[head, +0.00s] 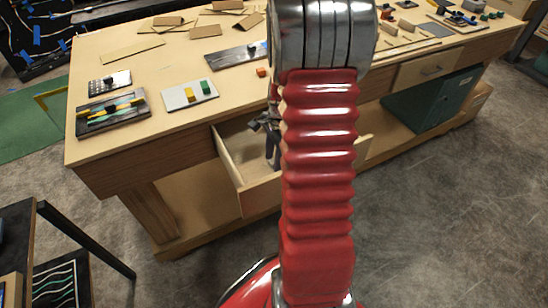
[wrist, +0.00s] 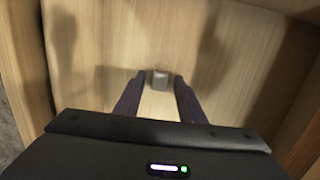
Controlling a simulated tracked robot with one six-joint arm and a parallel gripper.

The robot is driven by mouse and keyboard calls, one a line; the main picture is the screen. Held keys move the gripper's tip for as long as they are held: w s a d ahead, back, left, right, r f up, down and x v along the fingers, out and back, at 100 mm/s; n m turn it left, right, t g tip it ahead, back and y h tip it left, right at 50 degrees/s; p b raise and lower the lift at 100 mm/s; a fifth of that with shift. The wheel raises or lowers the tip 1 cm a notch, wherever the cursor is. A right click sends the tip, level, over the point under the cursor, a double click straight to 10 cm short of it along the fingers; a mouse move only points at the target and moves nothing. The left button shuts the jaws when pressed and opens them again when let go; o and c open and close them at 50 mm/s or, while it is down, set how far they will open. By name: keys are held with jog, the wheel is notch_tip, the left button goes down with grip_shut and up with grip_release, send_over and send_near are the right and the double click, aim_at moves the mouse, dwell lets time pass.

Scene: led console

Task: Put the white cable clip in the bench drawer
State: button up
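The bench drawer (head: 230,168) is pulled open under the bench top; my red arm hides much of it in the head view. My gripper (head: 272,160) reaches down into the drawer and is partly hidden by the arm. In the wrist view my gripper (wrist: 160,78) is open, its two dark fingers pointing at the pale wooden drawer floor (wrist: 110,45). The small white cable clip (wrist: 160,80), greyish in this light, is between the fingertips with a narrow gap on each side. It appears to be on the drawer floor, but its exact height is hard to tell.
The drawer walls stand close around my gripper. The bench top (head: 120,65) above holds a white plate with yellow and green blocks (head: 190,95), a black cable board (head: 112,112) and several wooden pieces. A green box (head: 430,100) stands under the bench at right.

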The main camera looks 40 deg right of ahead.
notch_tip(320, 180, up, 12)
jog(key=d, duration=0.1)
jog(key=shift+s+d, duration=0.15)
jog(key=shift+s, duration=0.1)
dwell(0.8)
jog(key=s+a+r+n+t, duration=0.1)
jog(key=s+a+r+n, duration=0.2)
jog(key=a+n, duration=0.4)
jog(key=s+a+r+n+t, duration=0.2)
jog(key=a+r+n, duration=0.3)
jog(key=a, duration=0.7)
jog(key=s+a+r+n+t+h, duration=0.1)
jog(key=s+a+r+n+t, duration=0.1)
jog(key=s+a+r+n, duration=0.3)
jog(key=a+n, duration=0.4)
jog(key=a, duration=0.1)
